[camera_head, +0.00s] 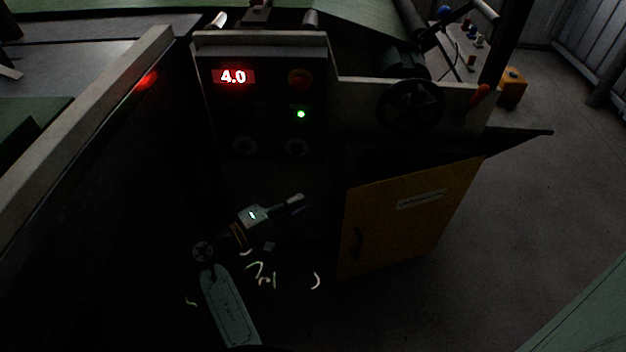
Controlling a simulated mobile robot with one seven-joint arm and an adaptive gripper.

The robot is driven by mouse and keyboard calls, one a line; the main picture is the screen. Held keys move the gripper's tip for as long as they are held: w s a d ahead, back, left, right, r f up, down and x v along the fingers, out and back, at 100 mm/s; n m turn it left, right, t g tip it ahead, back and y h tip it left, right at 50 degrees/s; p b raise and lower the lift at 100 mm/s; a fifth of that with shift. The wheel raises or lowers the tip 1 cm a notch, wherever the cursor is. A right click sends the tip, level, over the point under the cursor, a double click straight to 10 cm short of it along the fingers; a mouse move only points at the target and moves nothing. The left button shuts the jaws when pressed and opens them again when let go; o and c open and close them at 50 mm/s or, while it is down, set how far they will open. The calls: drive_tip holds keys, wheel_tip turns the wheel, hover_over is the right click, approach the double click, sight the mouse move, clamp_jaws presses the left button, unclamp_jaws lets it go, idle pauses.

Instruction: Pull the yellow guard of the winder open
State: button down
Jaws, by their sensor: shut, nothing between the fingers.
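The yellow guard (410,215) is a flat door panel on the front of the winder, right of centre. It has a pale label near its upper right and a dark handle (356,242) near its left edge. It looks closed, though the dim light makes its edges hard to judge. My gripper (302,199) is shut and empty. It points right, to the left of the guard, and appears apart from the handle.
The winder's control panel (265,110) shows a red 4.0, a green light and knobs above my gripper. A handwheel (411,104) sits above the guard. A long barrier (85,125) stands at left. Scraps (262,275) lie on the floor. Open floor (545,215) is at right.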

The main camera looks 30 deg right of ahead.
drive_tip(key=s+d+p, duration=0.2)
drive_tip(key=d+p, duration=0.2)
drive_tip(key=d, duration=0.5)
drive_tip(key=shift+s, duration=0.15)
drive_tip(key=shift+s, duration=0.1)
idle(0.3)
